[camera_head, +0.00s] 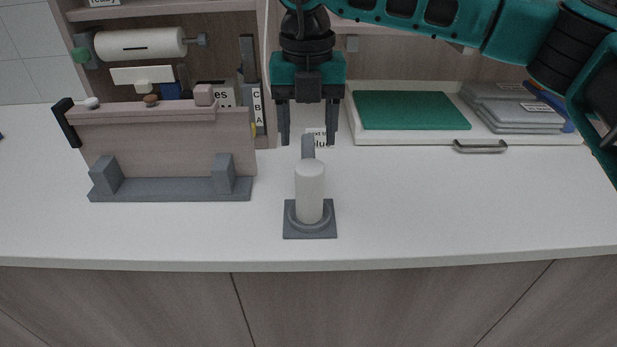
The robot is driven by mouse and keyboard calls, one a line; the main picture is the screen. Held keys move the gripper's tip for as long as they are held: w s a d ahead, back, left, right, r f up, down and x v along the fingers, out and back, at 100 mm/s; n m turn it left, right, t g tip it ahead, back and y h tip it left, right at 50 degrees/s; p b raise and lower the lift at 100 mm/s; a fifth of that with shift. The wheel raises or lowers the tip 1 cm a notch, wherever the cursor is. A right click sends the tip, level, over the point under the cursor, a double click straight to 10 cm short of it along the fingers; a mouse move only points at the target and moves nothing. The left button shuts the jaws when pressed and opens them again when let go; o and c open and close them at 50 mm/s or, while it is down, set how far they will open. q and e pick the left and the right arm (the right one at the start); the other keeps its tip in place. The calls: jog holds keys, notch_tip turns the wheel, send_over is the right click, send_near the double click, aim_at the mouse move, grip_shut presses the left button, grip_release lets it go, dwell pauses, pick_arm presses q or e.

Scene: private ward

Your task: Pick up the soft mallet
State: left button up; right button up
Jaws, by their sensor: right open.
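A pale cylinder (310,190) stands upright in a round grey socket on a square dark grey base (310,233), near the front of the white counter. A narrow grey piece (308,147) rises above and behind it. I take this pale and grey item to be the soft mallet, though its shape does not show fully. My right gripper (307,140) hangs above and behind it, fingers pointing down and spread apart. The top of the grey piece shows between the fingertips, but I cannot tell whether they touch. My left gripper is not in view.
A wooden panel (165,145) stands on a grey stand at the left, with small knobs on top and a black bar at its left end. At the right back, a white tray (392,138) holds a green mat (410,110) and grey packs (510,105). The front right counter is clear.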

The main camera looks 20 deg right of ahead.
notch_tip(320, 180, down, 9)
jog(key=shift+d, duration=0.1)
dwell(0.4)
jog(key=shift+c, duration=0.2)
grip_shut()
dwell(0.5)
